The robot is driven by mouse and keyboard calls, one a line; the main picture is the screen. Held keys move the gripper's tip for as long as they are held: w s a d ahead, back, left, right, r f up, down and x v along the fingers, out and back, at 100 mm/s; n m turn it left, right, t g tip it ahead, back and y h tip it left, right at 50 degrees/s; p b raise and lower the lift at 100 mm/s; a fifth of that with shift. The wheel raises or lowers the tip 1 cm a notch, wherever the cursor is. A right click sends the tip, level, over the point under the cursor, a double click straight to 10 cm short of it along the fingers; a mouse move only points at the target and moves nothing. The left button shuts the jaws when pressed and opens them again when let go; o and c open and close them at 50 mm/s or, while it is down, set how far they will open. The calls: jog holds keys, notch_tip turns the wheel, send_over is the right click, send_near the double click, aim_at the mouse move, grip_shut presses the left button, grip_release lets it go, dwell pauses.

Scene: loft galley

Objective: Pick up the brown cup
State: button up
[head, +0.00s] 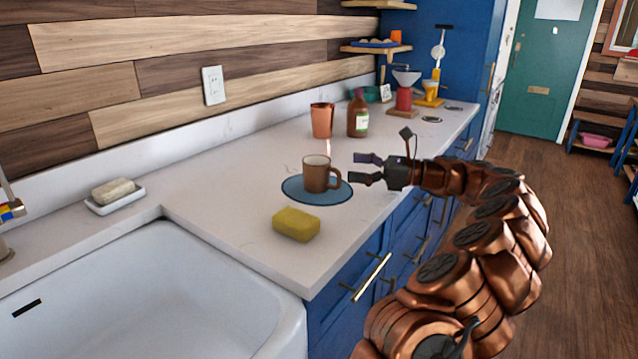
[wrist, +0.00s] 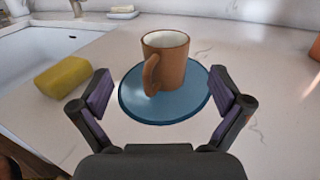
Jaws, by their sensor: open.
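The brown cup (head: 317,174) stands upright on a round blue plate (head: 293,190) on the white counter. Its inside is pale, and its handle points right in the head view, toward my gripper. My gripper (head: 357,168) is open and empty, just right of the cup and apart from it. In the wrist view, the cup (wrist: 165,62) is ahead, beyond the fingertips and roughly centred between them, with its handle facing me. The blue plate (wrist: 135,101) shows under it, and my open gripper (wrist: 170,88) frames the near part of the plate.
A yellow sponge (head: 296,224) lies in front of the plate, by the white sink (head: 150,300). A copper tumbler (head: 322,120) and a brown bottle (head: 358,115) stand behind the cup. A soap dish (head: 115,203) is at left.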

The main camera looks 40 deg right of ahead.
aim_at(324, 160)
jog(key=shift+x, duration=1.15)
jog(key=shift+w+d+b+x, duration=0.15)
jog(key=shift+x, duration=1.15)
jog(key=shift+w+d+b+x, duration=0.15)
jog(key=shift+x, duration=1.2)
jog(key=shift+r, duration=0.1)
jog(key=c, duration=1.3)
jog(key=shift+c, duration=0.3)
jog(key=shift+r, duration=0.15)
